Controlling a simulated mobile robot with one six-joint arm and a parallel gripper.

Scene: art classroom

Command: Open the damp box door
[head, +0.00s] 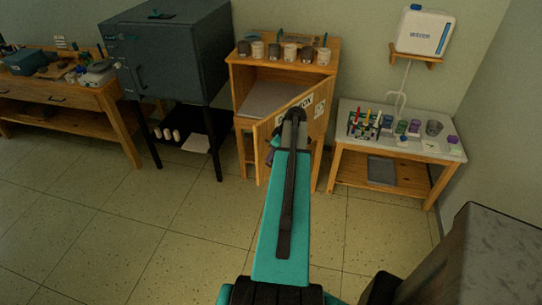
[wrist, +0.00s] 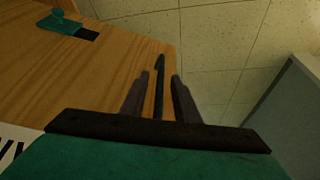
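The damp box (head: 240,103) is a wooden cabinet at the back middle of the head view. Its door (head: 318,108) stands partly open, swung out from the right side, with the shelf inside showing. The door's wooden face also fills the left of the wrist view (wrist: 110,70). A thin dark bar (wrist: 159,90), seemingly the door handle, stands near the door's free edge. My gripper (wrist: 160,85) has its two fingers apart, one on each side of the bar, with small gaps showing. In the head view my arm mostly hides the gripper and handle.
A dark kiln-like cabinet (head: 180,55) on legs stands left of the damp box. A small table (head: 400,145) with tools and jars stands right. Several cups line the box top. A teal latch (wrist: 65,24) is on the door. Tiled floor in front is clear.

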